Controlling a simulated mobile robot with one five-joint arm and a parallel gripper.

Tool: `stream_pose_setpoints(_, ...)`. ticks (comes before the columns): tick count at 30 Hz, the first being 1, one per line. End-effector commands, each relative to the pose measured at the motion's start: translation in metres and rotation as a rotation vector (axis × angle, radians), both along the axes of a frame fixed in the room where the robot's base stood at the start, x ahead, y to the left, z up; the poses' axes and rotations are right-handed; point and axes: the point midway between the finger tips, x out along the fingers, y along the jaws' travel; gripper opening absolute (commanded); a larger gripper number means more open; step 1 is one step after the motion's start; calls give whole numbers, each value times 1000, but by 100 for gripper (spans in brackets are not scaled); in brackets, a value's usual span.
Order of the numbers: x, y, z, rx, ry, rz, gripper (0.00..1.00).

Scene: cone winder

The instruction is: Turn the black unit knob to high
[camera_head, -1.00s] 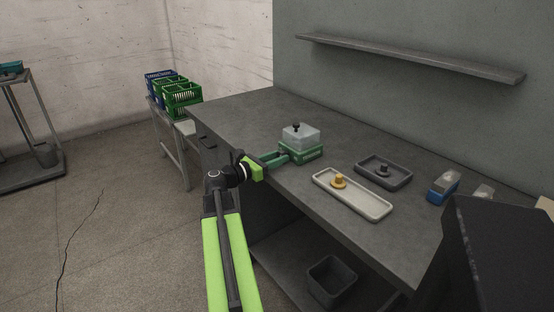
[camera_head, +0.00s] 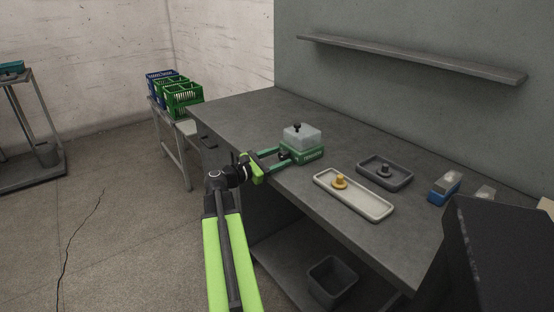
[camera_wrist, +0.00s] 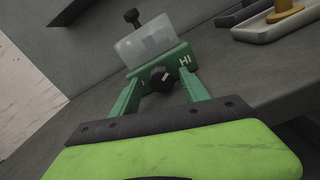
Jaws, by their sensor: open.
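The green unit (camera_head: 303,155) stands near the front edge of the grey bench, with a translucent box (camera_head: 303,137) on top. In the wrist view, its black knob (camera_wrist: 161,85) sits on the front face with a pale mark on its upper right part. The white "HI" label (camera_wrist: 184,60) is to the upper right of the knob. My gripper (camera_wrist: 159,76) is open, its green fingers on either side of the knob, close to the unit's front. It shows in the head view (camera_head: 281,159); contact with the knob cannot be told.
A pale tray (camera_head: 371,210) with a yellow knobbed piece (camera_head: 339,181) and a dark tray (camera_head: 403,183) with a dark piece (camera_head: 384,170) lie to the right. A blue-based box (camera_head: 444,188) is farther right. A shelf (camera_head: 410,60) hangs above. The bench's left part is clear.

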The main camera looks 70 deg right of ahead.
Motion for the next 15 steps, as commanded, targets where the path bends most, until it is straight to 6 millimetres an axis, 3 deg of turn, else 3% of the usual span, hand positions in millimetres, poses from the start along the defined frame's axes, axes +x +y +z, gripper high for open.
stream_pose_setpoints(7, 10, 16, 0, 0, 0, 2, 53)
stream_pose_setpoints(15, 51, 79, 0, 0, 0, 5, 53)
